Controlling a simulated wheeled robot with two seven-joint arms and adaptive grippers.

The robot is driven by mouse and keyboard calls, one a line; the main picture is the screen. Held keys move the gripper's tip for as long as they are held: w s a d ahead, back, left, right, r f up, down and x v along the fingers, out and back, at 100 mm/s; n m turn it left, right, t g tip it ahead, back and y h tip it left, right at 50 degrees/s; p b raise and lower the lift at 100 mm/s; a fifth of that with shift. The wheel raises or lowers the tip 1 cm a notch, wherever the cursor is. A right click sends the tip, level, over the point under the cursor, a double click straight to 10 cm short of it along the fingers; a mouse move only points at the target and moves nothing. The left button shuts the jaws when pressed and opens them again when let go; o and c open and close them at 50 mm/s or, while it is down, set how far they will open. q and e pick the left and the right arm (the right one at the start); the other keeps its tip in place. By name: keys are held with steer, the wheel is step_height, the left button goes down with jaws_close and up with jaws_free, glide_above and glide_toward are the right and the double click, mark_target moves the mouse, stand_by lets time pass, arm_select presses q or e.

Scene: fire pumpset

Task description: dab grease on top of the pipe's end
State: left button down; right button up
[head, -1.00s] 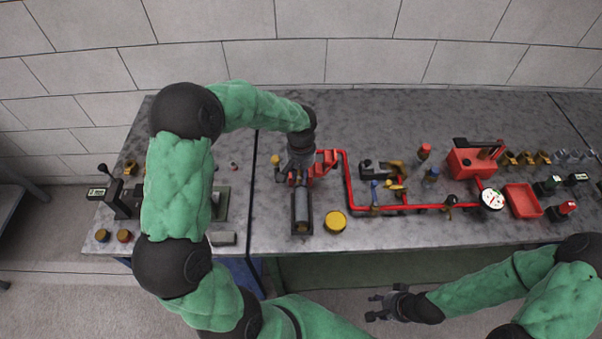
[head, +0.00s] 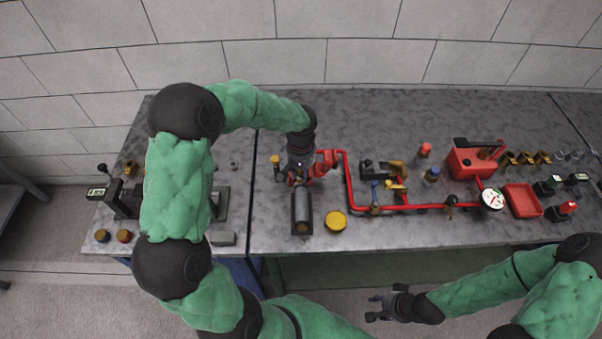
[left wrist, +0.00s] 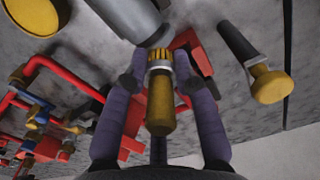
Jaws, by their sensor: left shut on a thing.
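The grey pipe (head: 302,203) lies in a dark cradle (head: 294,226) on the bench, its length running toward the front edge. The pipe's end also shows at the top of the left wrist view (left wrist: 135,18). My left gripper (head: 300,180) is over the pipe's far end, shut on a yellow-handled tool (left wrist: 160,105) with a ribbed collar. The tool's tip is close to the pipe's end; I cannot tell if they touch. A round yellow tin (head: 336,221), possibly the grease, stands right of the cradle. My right gripper (head: 373,307) is open and empty, off the bench's front.
A red pipe run (head: 347,185) with valves and a gauge (head: 492,199) stands to the right. A red block (head: 327,162) is close beside my left gripper. A dark post with a yellow knob (head: 276,161) stands just left of it. A red tray (head: 523,200) lies further right.

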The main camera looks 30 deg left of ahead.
arm_select(q)
steer(key=shift+s, duration=0.15)
stand_by(0.6)
steer(key=shift+s+d, duration=0.6)
steer(key=shift+s, duration=0.3)
steer(key=shift+b, duration=0.5)
stand_by(4.3)
steer(key=shift+w, duration=0.15)
steer(key=shift+w+a, duration=0.65)
steer(key=shift+w, duration=0.25)
stand_by(0.4)
